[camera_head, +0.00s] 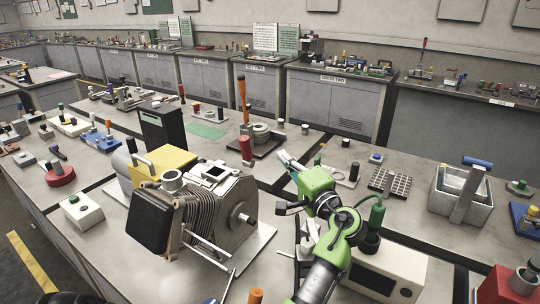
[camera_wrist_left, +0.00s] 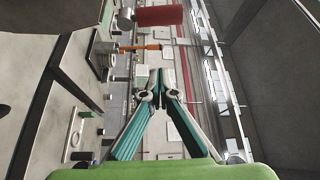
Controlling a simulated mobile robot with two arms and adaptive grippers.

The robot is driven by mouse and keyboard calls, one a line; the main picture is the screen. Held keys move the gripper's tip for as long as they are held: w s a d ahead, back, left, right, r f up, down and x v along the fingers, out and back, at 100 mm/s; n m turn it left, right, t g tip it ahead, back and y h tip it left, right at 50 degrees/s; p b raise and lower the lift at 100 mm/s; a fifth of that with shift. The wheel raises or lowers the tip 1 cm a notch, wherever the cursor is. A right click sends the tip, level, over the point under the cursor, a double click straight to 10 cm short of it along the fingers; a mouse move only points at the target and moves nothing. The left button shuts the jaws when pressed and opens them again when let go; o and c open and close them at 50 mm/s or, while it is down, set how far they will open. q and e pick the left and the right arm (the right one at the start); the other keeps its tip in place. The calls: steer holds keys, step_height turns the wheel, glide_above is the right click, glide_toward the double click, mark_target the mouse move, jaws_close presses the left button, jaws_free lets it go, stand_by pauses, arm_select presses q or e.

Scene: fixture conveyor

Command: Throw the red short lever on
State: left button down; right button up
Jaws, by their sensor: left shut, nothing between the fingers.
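The red short lever (camera_head: 246,149) stands upright on the bench left of my left gripper, just behind the grey motor-like machine. It also shows as a thick red grip at the top of the left wrist view (camera_wrist_left: 159,16). My left gripper (camera_head: 282,157) is right of the lever, apart from it, with its fingers pointing to the upper left. The fingers are shut together and empty in the left wrist view (camera_wrist_left: 155,76). The lever's lower end is partly hidden by the machine. My right gripper is in no view.
A taller orange-handled lever (camera_head: 242,95) stands just behind the red one. The finned grey machine (camera_head: 222,205) fills the front. A yellow box (camera_head: 165,166) is left of it. A grey bin (camera_head: 462,200) stands at the right. A green mat (camera_head: 206,131) lies behind.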

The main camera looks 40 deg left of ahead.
mark_target(246, 150)
arm_select(q)
steer(key=s+r+p+x, duration=0.1)
steer(key=p+x, duration=0.3)
steer(key=x, duration=0.6)
steer(key=s+p, duration=0.1)
steer(key=s+f, duration=0.1)
steer(key=s+p, duration=0.1)
steer(key=shift+s+f+p, duration=0.25)
steer(key=shift+s+p, duration=0.05)
